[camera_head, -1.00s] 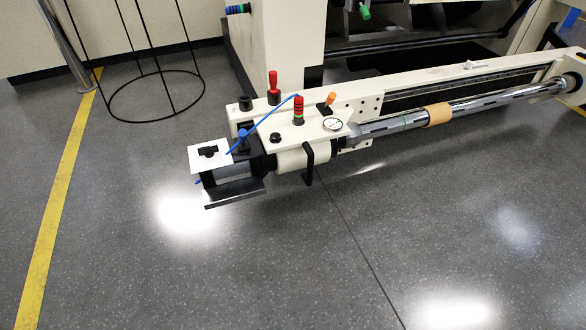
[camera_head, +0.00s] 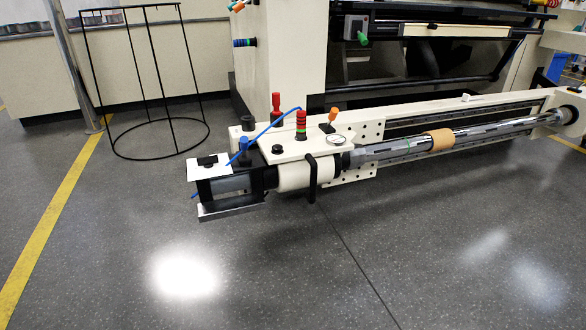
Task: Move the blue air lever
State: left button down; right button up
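The blue lever (camera_head: 244,144) is a small knob on a dark fitting at the left end of the cream machine arm (camera_head: 270,152). Neither of my grippers shows in the head view.
A black wire frame stand (camera_head: 160,137) is on the floor at the left, near a metal post (camera_head: 70,65). The large machine (camera_head: 283,55) fills the back. A shaft with an orange-brown core (camera_head: 439,140) runs to the right. The grey floor in front is clear.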

aim_at(244, 139)
jog(key=i+j+z, duration=0.15)
jog(key=j, duration=0.2)
jog(key=i+j+z, duration=0.15)
jog(key=j, duration=0.25)
jog(key=i+j+z, duration=0.2)
jog(key=j, duration=0.15)
jog(key=i+j+z, duration=0.15)
jog(key=j, duration=0.3)
jog(key=i+j+z, duration=0.15)
jog(key=j, duration=0.25)
jog(key=j+z, duration=0.15)
jog(key=j, duration=0.3)
